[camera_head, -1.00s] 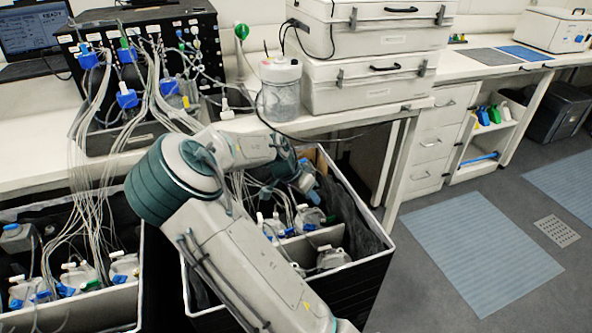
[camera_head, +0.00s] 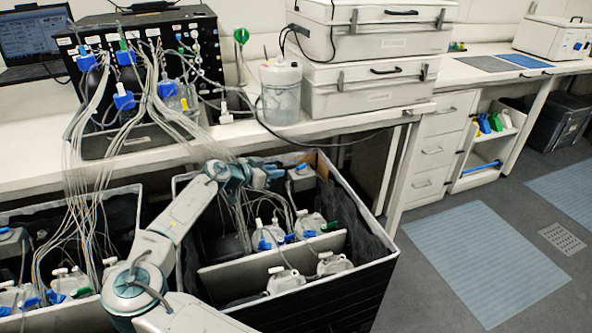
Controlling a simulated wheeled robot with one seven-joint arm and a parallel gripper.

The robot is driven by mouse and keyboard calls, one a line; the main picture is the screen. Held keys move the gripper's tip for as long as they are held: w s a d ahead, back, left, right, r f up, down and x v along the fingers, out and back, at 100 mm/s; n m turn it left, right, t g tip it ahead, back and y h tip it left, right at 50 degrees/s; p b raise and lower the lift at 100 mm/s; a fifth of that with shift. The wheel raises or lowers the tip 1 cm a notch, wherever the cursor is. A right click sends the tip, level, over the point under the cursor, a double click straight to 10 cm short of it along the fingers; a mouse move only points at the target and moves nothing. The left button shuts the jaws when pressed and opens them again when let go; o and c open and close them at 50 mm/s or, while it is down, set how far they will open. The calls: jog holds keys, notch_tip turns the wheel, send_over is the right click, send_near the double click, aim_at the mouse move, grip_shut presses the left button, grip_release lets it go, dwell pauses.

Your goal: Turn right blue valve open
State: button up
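Smaller blue parts (camera_head: 265,243) show on the bottles in the right crate. I cannot tell which of these is the right blue valve. My gripper (camera_head: 280,172) is over the back of the right crate, below the bench edge and well apart from the rack's valves. It is small and partly mixed with blue shapes behind it, so its fingers cannot be made out.
The right crate (camera_head: 330,290) holds several bottles and a divider. Another crate (camera_head: 70,312) stands at the left. Bundled clear tubes (camera_head: 85,190) hang from the rack. A clear jar (camera_head: 281,95) stands on the bench. Floor at the right is mostly free.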

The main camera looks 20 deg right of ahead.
aim_at(297, 169)
jog(key=x, duration=1)
jog(key=shift+d+f, duration=0.15)
jog(key=shift+f, duration=0.05)
grip_shut()
